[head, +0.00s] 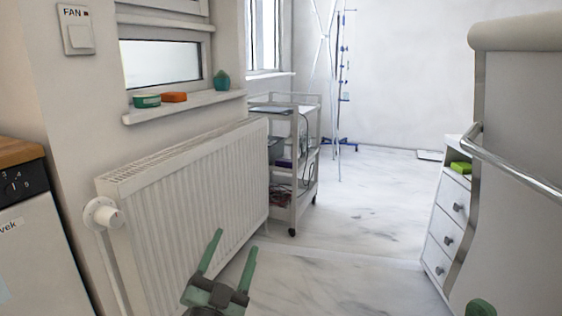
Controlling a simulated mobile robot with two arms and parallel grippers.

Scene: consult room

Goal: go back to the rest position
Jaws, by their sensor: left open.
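My left gripper (231,258) shows at the bottom of the head view, left of centre. Its two green fingers are spread apart with nothing between them. It is in front of the white radiator (190,185) and above the floor as I see it. A small rounded green piece at the bottom right edge may be part of my right arm; my right gripper's fingers are not visible.
A white trolley (307,165) with several shelves stands beyond the radiator. A windowsill (190,106) holds small items. A white drawer cabinet (444,237) and a padded panel with a rail (515,160) stand at right. The marble floor (360,220) between is clear.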

